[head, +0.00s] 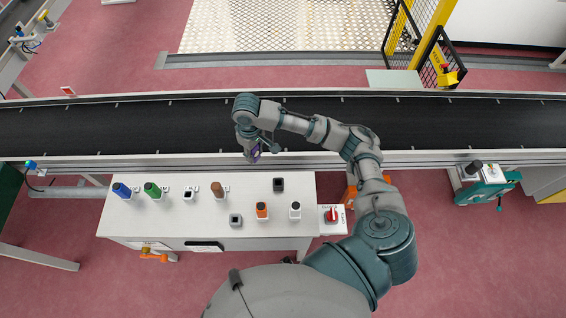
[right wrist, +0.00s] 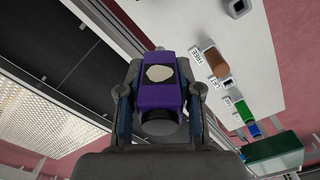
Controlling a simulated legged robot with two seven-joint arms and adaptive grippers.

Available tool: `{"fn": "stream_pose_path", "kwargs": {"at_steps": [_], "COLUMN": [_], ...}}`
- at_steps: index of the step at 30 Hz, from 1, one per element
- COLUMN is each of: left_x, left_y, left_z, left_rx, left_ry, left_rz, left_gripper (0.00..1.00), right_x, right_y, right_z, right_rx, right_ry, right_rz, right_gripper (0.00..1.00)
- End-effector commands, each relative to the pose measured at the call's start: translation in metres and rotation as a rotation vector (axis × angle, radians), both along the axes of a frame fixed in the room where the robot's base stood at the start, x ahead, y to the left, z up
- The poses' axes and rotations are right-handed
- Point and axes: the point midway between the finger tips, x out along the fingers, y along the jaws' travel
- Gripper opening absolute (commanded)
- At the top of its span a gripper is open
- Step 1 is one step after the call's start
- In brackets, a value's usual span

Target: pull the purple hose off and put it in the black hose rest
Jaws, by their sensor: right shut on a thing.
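The purple hose (right wrist: 158,98) is between the two fingers of my right gripper (right wrist: 160,88) in the right wrist view. The gripper is shut on it, with a finger on each side. In the head view the right gripper (head: 254,152) is above the back edge of the white table, at the conveyor's near rail, and only a little purple shows. The black hose rest (head: 278,184) is on the table near its back right corner, with nothing standing in it. The hose is apart from it, up and to the left in the picture. My left gripper is not in view.
On the white table (head: 140,222) stand blue (head: 121,190), green (head: 152,189), brown (head: 217,190), orange (head: 262,210) and white (head: 295,210) hoses. A white rest (head: 188,194) and a grey rest (head: 236,219) look empty. A red switch (head: 332,215) is at the right end.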

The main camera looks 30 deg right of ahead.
Motion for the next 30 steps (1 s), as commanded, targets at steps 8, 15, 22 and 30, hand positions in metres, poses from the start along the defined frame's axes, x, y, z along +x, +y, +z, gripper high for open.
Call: {"fn": "stream_pose_path", "kwargs": {"at_steps": [8,15,22,30], "left_x": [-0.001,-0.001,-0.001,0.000], "left_y": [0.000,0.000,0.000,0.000], "left_z": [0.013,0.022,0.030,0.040], "left_rx": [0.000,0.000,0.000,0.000], "left_ry": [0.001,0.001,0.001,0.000], "left_rz": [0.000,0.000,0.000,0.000], "left_gripper": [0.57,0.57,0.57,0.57], "right_x": [-0.005,-0.011,-0.017,-0.027], "right_y": [-0.012,-0.023,-0.033,-0.047], "right_z": [-0.017,-0.032,-0.046,-0.062], "right_rx": [0.013,0.028,0.043,0.063], "right_ry": [0.007,0.008,0.005,-0.006], "right_rz": [0.483,0.903,1.305,1.774], "right_gripper": [0.00,0.00,0.00,0.00]}}
